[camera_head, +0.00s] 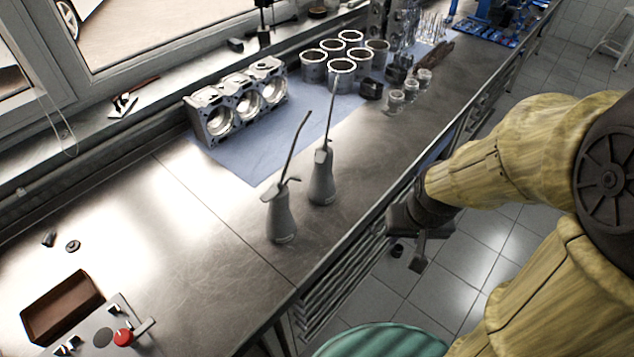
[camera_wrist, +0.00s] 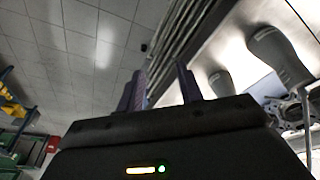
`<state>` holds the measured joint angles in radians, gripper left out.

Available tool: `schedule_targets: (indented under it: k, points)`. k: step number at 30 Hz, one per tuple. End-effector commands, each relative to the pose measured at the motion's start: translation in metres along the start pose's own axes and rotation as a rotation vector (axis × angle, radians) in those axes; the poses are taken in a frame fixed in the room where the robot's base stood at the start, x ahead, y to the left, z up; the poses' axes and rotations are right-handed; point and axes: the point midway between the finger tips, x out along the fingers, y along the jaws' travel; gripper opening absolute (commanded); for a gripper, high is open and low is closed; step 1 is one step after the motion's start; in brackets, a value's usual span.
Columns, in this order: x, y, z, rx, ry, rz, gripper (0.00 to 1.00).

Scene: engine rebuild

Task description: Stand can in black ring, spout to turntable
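Two grey oil cans with long thin spouts stand upright on the steel bench: a nearer can (camera_head: 282,218) and a farther can (camera_head: 322,180). Both spouts point up and lean right in the head view. The wrist view shows can bodies at the right, a larger one (camera_wrist: 280,55) and a smaller one (camera_wrist: 222,83). My gripper (camera_head: 408,256) hangs beyond the bench's front edge, right of the cans. Its fingers (camera_wrist: 160,88) are apart with nothing between them. A small dark ring (camera_head: 72,246) lies on the left bench; I cannot tell if it is the task's ring. No turntable is clearly identifiable.
An engine block (camera_head: 238,100) and several cylinder liners (camera_head: 342,72) stand on a blue mat (camera_head: 258,165). Glass jars (camera_head: 396,100) stand near the front edge. A brown tray (camera_head: 62,308) and a control box with a red knob (camera_head: 123,337) are front left. The middle-left bench is clear.

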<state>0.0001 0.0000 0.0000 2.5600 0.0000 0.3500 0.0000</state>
Motion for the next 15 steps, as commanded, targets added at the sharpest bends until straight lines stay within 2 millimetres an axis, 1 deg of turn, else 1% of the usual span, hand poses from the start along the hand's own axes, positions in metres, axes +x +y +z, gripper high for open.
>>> schedule_targets:
  k: [2,5,7,8,11,15]
  points:
    - [0.000,0.000,0.000,0.000,0.000,0.000,0.36]
    - [0.001,0.000,-0.001,-0.002,0.001,0.001,0.54]
    - [0.005,0.001,-0.002,-0.013,0.007,0.003,0.68]
    - [0.007,0.001,-0.003,-0.022,0.010,0.004,0.70]
    - [0.022,0.003,-0.011,-0.066,0.034,0.009,0.70]
    - [0.052,-0.001,-0.028,-0.174,0.095,-0.012,0.70]
